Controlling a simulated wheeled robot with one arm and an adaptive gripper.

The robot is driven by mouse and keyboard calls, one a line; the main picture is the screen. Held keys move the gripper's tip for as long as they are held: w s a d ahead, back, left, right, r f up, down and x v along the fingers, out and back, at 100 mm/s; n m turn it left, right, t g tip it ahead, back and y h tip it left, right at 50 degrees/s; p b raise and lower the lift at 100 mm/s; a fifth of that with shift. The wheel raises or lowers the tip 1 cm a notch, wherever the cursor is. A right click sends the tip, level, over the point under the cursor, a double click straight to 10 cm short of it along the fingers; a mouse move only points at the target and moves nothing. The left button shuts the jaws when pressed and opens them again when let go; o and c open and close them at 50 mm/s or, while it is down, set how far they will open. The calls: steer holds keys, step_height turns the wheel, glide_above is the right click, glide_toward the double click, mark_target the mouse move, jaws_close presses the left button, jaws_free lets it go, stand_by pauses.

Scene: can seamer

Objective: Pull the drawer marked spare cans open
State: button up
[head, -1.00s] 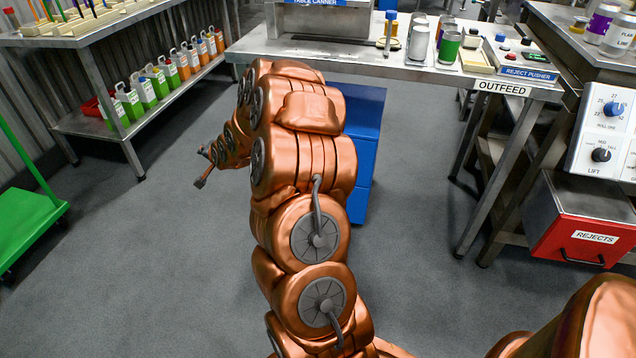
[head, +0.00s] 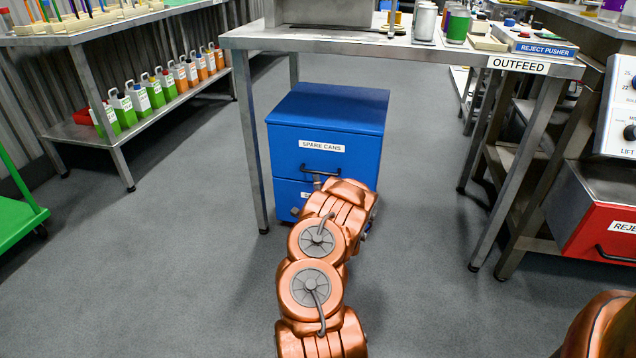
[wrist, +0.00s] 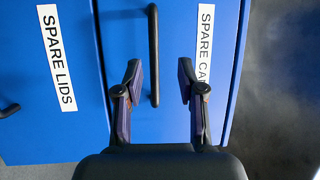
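The drawer marked spare cans (head: 345,135) is the upper drawer of a blue cabinet (head: 335,103) under the table. It looks shut, its front flush with the cabinet. Its dark bar handle (head: 338,174) is just below the label, partly behind my arm. In the wrist view the handle (wrist: 153,40) runs between the two fingers of my gripper (wrist: 160,75), which is open. The fingers are apart from each other, with space on both sides of the bar; exact depth to it is unclear. The spare cans label (wrist: 204,45) is partly covered by one finger. My gripper is mostly hidden in the head view.
The lower drawer marked spare lids (wrist: 55,130) sits directly below, with its own handle (wrist: 8,110). Table legs (head: 250,140) stand beside the cabinet. A red rejects bin (head: 605,235) is at the right, a bottle shelf (head: 90,132) at the left. The grey floor in front is open.

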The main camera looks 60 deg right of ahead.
mark_target(318, 172)
steer(key=shift+h, duration=0.3)
steer(key=shift+s+d+f+b+x, duration=0.2)
steer(key=shift+b+x, duration=0.4)
steer(key=shift+x, duration=0.6)
steer(key=shift+s+d+f+b+x, duration=0.15)
steer(key=shift+b+x, duration=0.45)
steer(key=shift+x, duration=0.55)
steer(key=shift+s+d+f+b+x, duration=0.15)
steer(key=shift+b+x, duration=0.45)
steer(key=shift+x, duration=0.6)
jaws_close()
